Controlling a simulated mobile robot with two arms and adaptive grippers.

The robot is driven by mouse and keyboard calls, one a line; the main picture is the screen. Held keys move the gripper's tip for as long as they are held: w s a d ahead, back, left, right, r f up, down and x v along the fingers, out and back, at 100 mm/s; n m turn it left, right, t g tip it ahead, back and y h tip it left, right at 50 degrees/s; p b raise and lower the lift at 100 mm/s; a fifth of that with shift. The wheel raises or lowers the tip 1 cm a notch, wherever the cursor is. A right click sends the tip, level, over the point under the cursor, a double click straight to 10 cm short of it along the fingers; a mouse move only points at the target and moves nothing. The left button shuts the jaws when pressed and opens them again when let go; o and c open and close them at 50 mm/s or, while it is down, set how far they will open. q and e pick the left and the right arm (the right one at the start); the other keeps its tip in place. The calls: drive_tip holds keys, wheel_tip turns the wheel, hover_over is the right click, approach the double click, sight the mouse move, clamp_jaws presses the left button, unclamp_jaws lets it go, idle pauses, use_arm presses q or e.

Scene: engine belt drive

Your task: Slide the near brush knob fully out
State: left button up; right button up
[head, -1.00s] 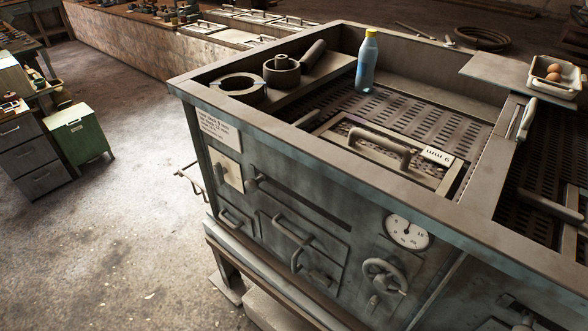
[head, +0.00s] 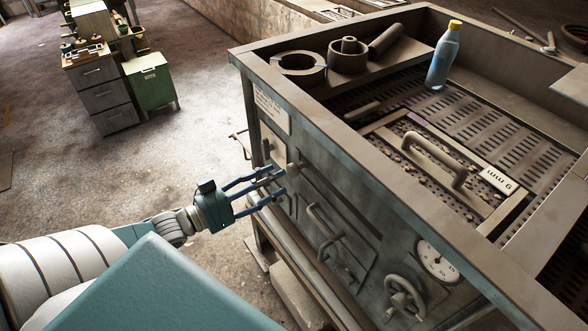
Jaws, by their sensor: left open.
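The near brush knob (head: 294,167), a small dark grey knob, is on the front panel of the grey machine (head: 335,150). It sits at the left end of a long dark slot (head: 345,213). My left gripper (head: 276,182), with blue-grey fingers, is open and empty in front of the panel. In the picture its fingertips are just left of and below the knob. I cannot tell whether they touch the panel. My right gripper is not in view.
A pale plate with a lever (head: 269,151) is left of the knob. Bar handles (head: 325,222), a handwheel (head: 404,297) and a gauge (head: 438,261) are on the panel. A blue bottle (head: 443,60) stands on top. Open floor lies left.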

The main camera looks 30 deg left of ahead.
sight(292, 170)
use_arm(q)
drive_tip(key=shift+x, duration=3.15)
clamp_jaws()
